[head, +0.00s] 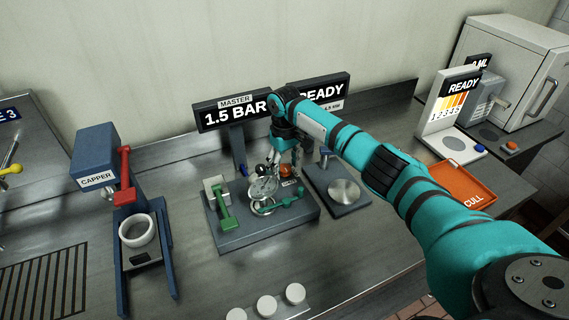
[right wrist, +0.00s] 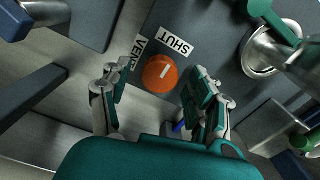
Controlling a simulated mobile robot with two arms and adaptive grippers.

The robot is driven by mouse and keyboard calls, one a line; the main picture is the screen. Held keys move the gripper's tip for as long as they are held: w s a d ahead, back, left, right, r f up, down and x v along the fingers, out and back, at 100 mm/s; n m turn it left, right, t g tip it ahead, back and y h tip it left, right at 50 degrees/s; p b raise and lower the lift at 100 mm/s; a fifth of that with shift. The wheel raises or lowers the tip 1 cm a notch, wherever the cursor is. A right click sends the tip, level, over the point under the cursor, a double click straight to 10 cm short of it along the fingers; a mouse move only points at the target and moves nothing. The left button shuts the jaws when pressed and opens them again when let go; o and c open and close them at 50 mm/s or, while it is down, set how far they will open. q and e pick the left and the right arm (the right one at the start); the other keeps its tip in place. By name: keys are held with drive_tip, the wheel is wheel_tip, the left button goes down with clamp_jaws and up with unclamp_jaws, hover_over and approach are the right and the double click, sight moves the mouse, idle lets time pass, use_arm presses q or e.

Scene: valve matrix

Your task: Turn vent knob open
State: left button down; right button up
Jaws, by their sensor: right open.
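The orange vent knob (right wrist: 158,76) is round with a white line on its face. The line slants up and right, roughly toward the SHUT label (right wrist: 177,39). A VENT label (right wrist: 136,52) is up and left of the knob. In the head view the knob (head: 286,171) shows small on the dark fixture (head: 278,230). My right gripper (right wrist: 160,86) is open, its two fingers on either side of the knob with gaps, pointing down at it. In the head view the right gripper (head: 284,158) is over the fixture, partly hidden by its arm. My left gripper is not in view.
A gauge (head: 264,187) and green handles (head: 226,208) stand close to the right gripper. A MASTER display (head: 235,112) reads 1.5 BAR behind it. A scale-like plate (head: 343,190) is on the right, a capper (head: 95,155) on the left. Bare counter (head: 185,255) lies between capper and fixture.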

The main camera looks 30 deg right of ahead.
drive_tip(key=shift+c, duration=0.4)
drive_tip(key=c, duration=1.1)
drive_tip(key=shift+n, duration=0.3)
drive_tip(key=n+p, duration=0.1)
drive_tip(key=n, duration=0.1)
drive_tip(key=shift+r+n, duration=0.1)
drive_tip(key=shift+n, duration=0.3)
drive_tip(key=n+p, duration=0.1)
drive_tip(key=n, duration=0.8)
drive_tip(key=shift+p, duration=0.3)
drive_tip(key=n, duration=0.5)
drive_tip(key=shift+n, duration=0.4)
